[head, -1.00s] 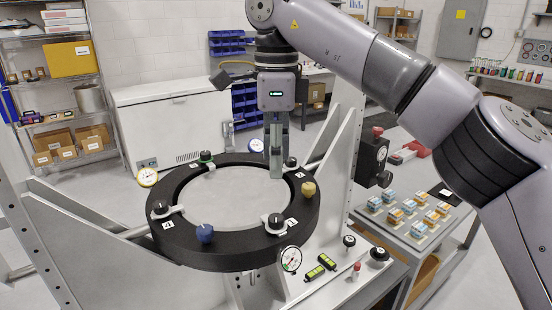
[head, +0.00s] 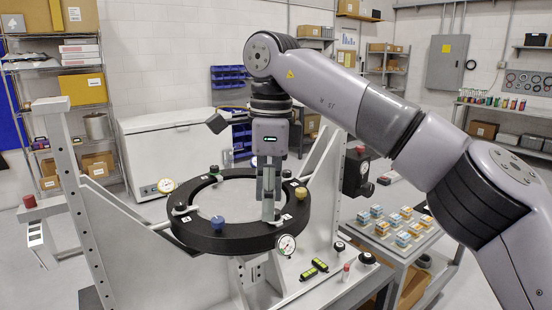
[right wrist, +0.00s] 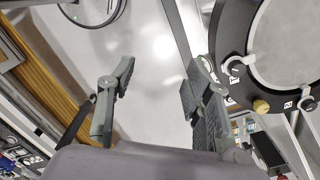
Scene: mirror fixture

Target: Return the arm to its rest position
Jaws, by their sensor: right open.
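My right gripper (head: 268,214) hangs fingers down in the head view, in front of the right part of the black ring fixture (head: 190,233) and hiding a bit of it. In the right wrist view the gripper (right wrist: 160,92) is open and empty, with pale floor between its fingers. The ring (right wrist: 228,40) lies to the right of the fingers there, apart from them. Its yellow knob (head: 301,193) and blue knob (head: 217,222) show on the rim. My left gripper is in neither view.
A dial gauge (head: 286,244) sits at the ring's front edge. A grey frame (head: 110,230) supports the ring, with an upright plate beside it. A cart (head: 415,245) with small blue and orange boxes stands to the right. A white chest (head: 165,140) stands behind.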

